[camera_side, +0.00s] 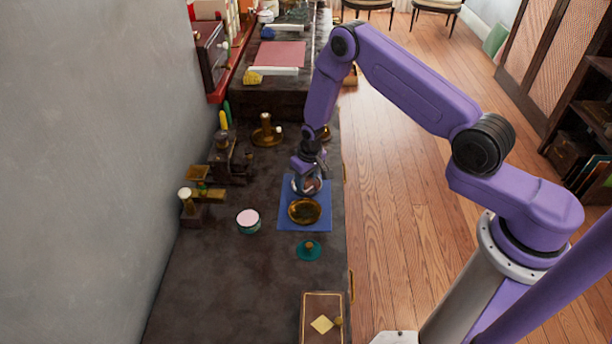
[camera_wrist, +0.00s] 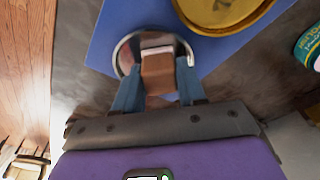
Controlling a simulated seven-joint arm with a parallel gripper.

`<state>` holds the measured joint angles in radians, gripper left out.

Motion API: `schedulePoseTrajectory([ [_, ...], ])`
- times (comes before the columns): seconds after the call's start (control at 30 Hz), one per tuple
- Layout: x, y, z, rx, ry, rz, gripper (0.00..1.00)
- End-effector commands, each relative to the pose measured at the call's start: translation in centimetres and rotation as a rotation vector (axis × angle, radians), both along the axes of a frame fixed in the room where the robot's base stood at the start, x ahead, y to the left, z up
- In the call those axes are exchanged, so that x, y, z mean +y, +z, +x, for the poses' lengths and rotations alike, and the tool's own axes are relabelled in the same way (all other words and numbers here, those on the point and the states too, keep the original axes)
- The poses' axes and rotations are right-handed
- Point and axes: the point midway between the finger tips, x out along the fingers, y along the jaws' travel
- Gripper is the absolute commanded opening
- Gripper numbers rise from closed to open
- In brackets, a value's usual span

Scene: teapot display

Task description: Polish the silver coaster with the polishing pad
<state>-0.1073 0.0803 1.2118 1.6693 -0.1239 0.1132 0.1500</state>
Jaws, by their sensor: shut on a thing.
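The silver coaster (camera_wrist: 119,56) is a round shiny dish at the edge of the blue mat (camera_wrist: 103,48); in the side view (camera_side: 296,186) it is partly covered by my gripper (camera_side: 308,179). My gripper (camera_wrist: 157,82) is shut on the polishing pad (camera_wrist: 158,72), a brown block with a pale strip at its far end. The pad is over the inside of the coaster; I cannot tell whether its face touches the metal. A gold dish (camera_side: 305,211) lies on the same mat, in front of the silver one; it also shows in the wrist view (camera_wrist: 222,12).
A round tin with a pink top (camera_side: 248,219) stands left of the mat. A tray with a yellow piece (camera_side: 321,324) is near the front edge. Brass items (camera_side: 266,132) stand behind. The front-left counter is clear.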

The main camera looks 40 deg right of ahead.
Motion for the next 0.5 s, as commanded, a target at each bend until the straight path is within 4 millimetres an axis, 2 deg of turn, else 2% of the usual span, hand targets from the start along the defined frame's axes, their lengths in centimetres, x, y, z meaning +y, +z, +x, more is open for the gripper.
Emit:
schedulePoseTrajectory([
  [0.07,-0.1,0.0,-0.8,0.001,-0.002,0.0,0.16],
  [0.27,-2.1,0.0,-0.4,-0.001,-0.005,0.001,0.16],
  [0.33,-1.8,0.6,-0.4,-0.002,0.0,0.0,0.16],
  [0.4,-1.8,2.3,-0.4,-0.004,-0.001,0.001,0.16],
  [0.5,-1.8,3.0,-0.4,-0.002,-0.001,0.001,0.16],
])
